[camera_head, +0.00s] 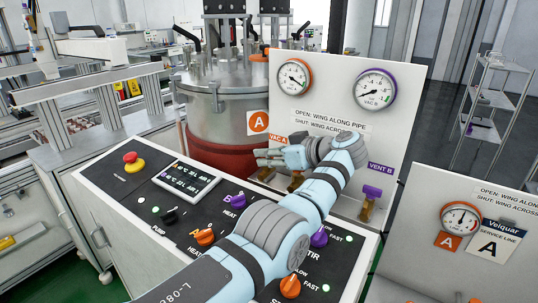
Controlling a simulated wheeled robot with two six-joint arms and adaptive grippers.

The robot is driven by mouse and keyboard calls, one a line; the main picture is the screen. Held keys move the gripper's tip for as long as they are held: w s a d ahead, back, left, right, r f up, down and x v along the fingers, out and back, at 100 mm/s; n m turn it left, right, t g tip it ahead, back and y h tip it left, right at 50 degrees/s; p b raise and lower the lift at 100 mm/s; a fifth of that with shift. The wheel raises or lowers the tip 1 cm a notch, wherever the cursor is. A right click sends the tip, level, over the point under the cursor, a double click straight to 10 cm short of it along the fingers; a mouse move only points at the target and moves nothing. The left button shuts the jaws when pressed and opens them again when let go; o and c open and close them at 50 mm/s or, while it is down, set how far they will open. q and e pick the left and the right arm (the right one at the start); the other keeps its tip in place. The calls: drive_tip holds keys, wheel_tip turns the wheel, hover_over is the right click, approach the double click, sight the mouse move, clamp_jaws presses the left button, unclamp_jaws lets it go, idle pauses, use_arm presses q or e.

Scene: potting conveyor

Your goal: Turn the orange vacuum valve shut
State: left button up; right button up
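My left gripper (262,157) reaches across the front panel, its fingers pointing left below the orange VAC A label (277,139). The hand covers much of the spot under that label. A small orange and brass piece, apparently the orange vacuum valve (297,180), shows just below the hand. The wing's direction is hidden, and I cannot tell whether the fingers touch it. The finger gap is too small to read. The panel sign (330,120) reads open: wing along pipe, shut: wing across. My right gripper is out of view.
The purple VENT B valve (372,192) stands right of my arm. Two gauges (294,77) (375,89) sit above. A steel vessel (228,115) is behind left. The console (120,185) with knobs lies under my arm. A service-line panel (450,260) is at right.

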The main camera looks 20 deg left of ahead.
use_arm(q)
drive_tip(key=shift+f, duration=0.3)
drive_tip(key=v, duration=0.7)
drive_tip(key=shift+d+r, duration=0.25)
drive_tip(key=shift+r, duration=0.05)
drive_tip(key=shift+s+r, duration=0.1)
drive_tip(key=shift+s, duration=0.05)
drive_tip(key=shift+a, duration=0.15)
